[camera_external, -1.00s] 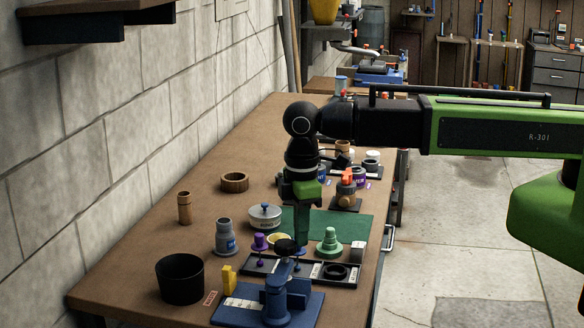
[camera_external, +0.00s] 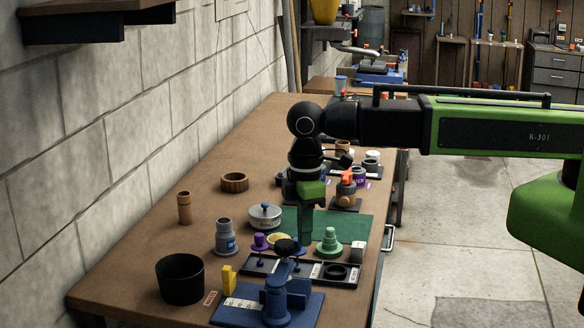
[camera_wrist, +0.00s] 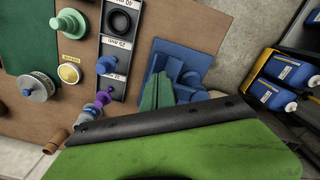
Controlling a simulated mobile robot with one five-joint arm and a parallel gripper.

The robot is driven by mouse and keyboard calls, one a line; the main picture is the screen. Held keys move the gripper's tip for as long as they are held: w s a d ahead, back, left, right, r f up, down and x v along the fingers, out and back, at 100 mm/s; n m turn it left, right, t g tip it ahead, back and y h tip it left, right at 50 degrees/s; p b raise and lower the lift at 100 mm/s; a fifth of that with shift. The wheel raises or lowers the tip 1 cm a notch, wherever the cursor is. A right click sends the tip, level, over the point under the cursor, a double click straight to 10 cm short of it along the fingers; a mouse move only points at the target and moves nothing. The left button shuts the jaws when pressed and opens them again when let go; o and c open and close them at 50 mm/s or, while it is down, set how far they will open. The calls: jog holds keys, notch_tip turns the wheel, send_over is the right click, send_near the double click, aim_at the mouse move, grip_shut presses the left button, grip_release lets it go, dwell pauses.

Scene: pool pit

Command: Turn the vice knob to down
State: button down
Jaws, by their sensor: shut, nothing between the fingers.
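The blue vice (camera_external: 277,302) stands on its flat blue base at the near edge of the workbench. A dark rounded knob-like part (camera_external: 286,247) tops it. In the wrist view the blue vice (camera_wrist: 188,76) lies just beyond my fingertips, partly covered by them; I cannot make out the dark part or its setting there. My gripper (camera_external: 306,234) points down over the bench, behind the vice in the external view, near the green mat. Its green fingers (camera_wrist: 157,92) are together in the wrist view, with nothing between them.
A black tray (camera_external: 262,270) with small parts lies just behind the vice. A green stepped cone (camera_external: 329,243), a yellow block (camera_external: 229,280) and a black cup (camera_external: 180,279) stand nearby. The bench's left side has free room. Blue bottles (camera_wrist: 285,70) show at the wrist view's right.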

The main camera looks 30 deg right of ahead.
notch_tip(320, 180, up, 6)
jog(key=p, duration=0.6)
jog(key=w+d+f+m+b, duration=0.35)
jog(key=w+d, duration=0.55)
jog(key=d, duration=0.3)
jog(key=w+d+f+m+b, duration=0.2)
jog(key=w+d+f+b, duration=0.2)
jog(key=w+d, duration=0.6)
jog(key=s+d+f+m+b, duration=0.1)
jog(key=d+m, duration=0.3)
jog(key=d, duration=0.9)
jog(key=s+d+f+m+b, duration=0.2)
jog(key=d+m, duration=0.3)
jog(key=d, duration=0.9)
jog(key=shift+d+f+b, duration=0.25)
jog(key=shift+f+b, duration=0.2)
jog(key=shift+s+m, duration=0.15)
jog(key=shift+m, duration=0.2)
